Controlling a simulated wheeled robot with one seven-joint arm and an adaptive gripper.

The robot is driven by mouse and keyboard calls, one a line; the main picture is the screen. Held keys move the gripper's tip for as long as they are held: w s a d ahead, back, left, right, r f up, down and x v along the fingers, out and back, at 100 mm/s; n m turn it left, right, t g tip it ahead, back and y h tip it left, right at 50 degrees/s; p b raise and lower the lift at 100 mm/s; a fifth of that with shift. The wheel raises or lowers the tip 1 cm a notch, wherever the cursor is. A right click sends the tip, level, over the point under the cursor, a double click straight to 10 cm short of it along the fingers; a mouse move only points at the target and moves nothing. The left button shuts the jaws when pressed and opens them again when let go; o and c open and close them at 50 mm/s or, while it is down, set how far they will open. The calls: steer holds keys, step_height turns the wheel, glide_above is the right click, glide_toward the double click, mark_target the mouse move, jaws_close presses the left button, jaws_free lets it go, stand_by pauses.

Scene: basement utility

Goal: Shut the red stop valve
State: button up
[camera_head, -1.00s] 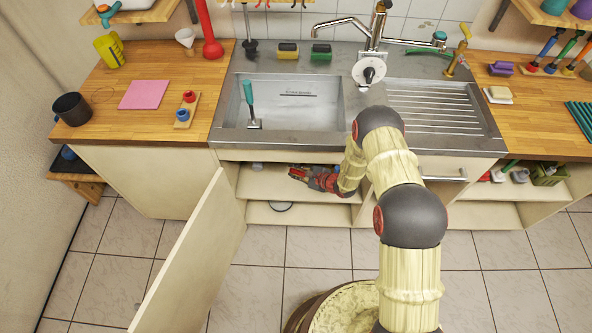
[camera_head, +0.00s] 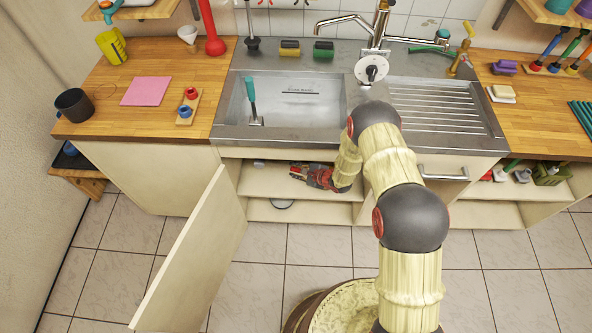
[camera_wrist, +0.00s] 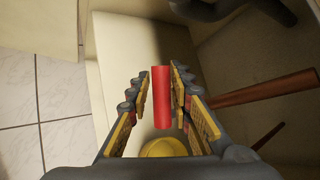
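A red bar-shaped handle, which looks like the stop valve's lever (camera_wrist: 161,97), stands between my gripper's fingers in the wrist view. My gripper (camera_wrist: 160,102) is open, with a narrow gap on each side of the red handle. A rounded yellow part (camera_wrist: 163,148) shows just below the handle; I cannot tell whether they are joined. In the head view my gripper (camera_head: 300,172) reaches into the open cabinet under the sink (camera_head: 283,98). The valve cannot be made out clearly there.
A copper-coloured pipe (camera_wrist: 262,90) crosses at the right of the wrist view, and a dark curved pipe (camera_wrist: 208,10) is at the top. The open cabinet door (camera_head: 190,255) stands left of my arm. A low shelf (camera_head: 315,212) lies below the gripper.

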steer(key=shift+o, duration=1.4)
steer(key=shift+r, duration=0.1)
steer(key=v, duration=1.1)
steer(key=shift+s+d, duration=0.25)
steer(key=shift+s, duration=0.05)
steer(key=shift+r, duration=0.15)
steer(key=shift+c, duration=0.5)
